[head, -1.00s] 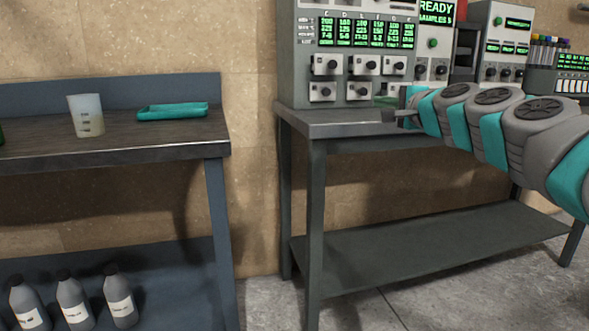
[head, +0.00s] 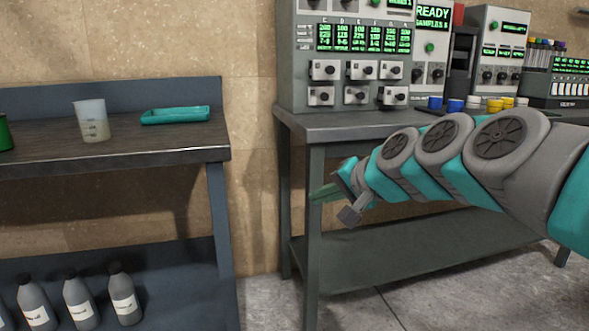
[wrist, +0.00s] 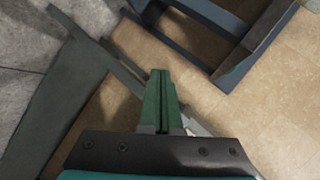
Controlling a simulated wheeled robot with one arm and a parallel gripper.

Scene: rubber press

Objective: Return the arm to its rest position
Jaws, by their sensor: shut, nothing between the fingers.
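My arm (head: 470,155) reaches in from the right in the head view, in front of the right-hand bench. My gripper (head: 335,205) is at its left end, below the level of that bench's top and near its front left leg. In the wrist view my gripper (wrist: 163,85) shows its green fingers side by side, shut with nothing between them. It appears apart from the bench.
The right bench (head: 345,128) carries a control machine (head: 355,60) and several coloured caps (head: 475,103). The left bench (head: 130,145) holds a beaker (head: 92,122) and a teal tray (head: 175,115). Bottles (head: 78,302) stand on its lower shelf. A floor gap lies between the benches.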

